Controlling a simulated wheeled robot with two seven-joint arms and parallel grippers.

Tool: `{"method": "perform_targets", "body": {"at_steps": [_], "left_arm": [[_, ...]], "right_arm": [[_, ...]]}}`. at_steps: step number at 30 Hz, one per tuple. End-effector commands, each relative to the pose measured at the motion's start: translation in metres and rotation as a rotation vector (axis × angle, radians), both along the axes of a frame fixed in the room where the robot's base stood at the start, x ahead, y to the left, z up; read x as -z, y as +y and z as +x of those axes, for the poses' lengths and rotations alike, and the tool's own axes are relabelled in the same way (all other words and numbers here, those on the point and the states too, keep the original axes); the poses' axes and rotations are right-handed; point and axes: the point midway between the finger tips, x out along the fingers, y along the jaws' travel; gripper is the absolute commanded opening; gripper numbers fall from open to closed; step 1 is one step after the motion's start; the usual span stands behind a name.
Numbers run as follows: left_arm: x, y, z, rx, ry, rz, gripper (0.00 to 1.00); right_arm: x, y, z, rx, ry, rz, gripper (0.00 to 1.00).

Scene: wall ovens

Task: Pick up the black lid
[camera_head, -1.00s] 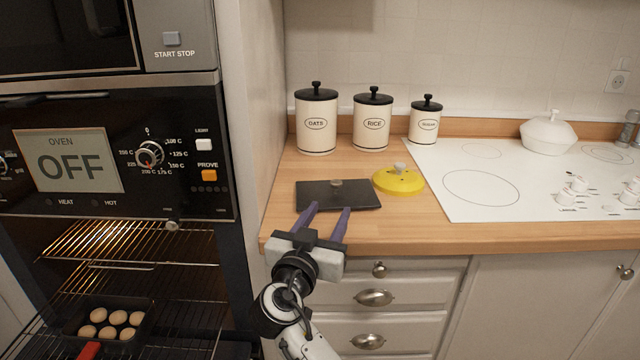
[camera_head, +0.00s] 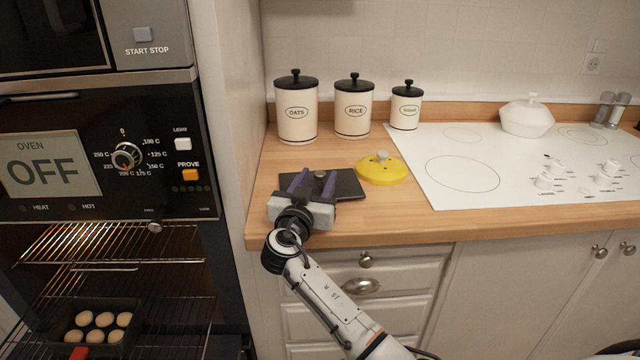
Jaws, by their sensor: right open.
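The black lid (camera_head: 348,187) is a flat dark rectangle with a small round knob (camera_head: 320,175) in its middle. It lies on the wooden counter in front of the canisters. My right gripper (camera_head: 315,180) is open above the lid, with its purple fingers on either side of the knob. I cannot tell whether the fingers touch the lid. The gripper body hides the lid's front left part. My left gripper is not in view.
A yellow round lid (camera_head: 382,170) lies close to the right of the black lid. OATS (camera_head: 296,112), RICE (camera_head: 353,110) and a smaller canister (camera_head: 405,108) stand behind. A white cooktop (camera_head: 470,165) is at right. The open oven (camera_head: 110,250) with a tray of rolls is at left.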

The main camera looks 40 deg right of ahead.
Motion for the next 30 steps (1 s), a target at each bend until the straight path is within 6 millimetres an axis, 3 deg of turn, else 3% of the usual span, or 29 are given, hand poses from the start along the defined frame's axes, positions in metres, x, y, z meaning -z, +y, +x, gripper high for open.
{"method": "perform_targets", "body": {"at_steps": [6, 14, 23, 30], "left_arm": [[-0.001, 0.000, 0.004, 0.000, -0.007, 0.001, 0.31], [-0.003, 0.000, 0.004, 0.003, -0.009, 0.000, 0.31], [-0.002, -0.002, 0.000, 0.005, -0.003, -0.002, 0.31], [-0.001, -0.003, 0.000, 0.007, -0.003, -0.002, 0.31]], "right_arm": [[0.000, 0.000, 0.001, -0.001, -0.001, 0.001, 0.43], [0.000, 0.000, 0.000, -0.001, -0.001, 0.001, 0.00], [-0.004, 0.000, 0.001, -0.001, -0.003, -0.001, 0.00], [-0.042, 0.000, 0.001, -0.001, -0.010, 0.002, 0.00]]}}
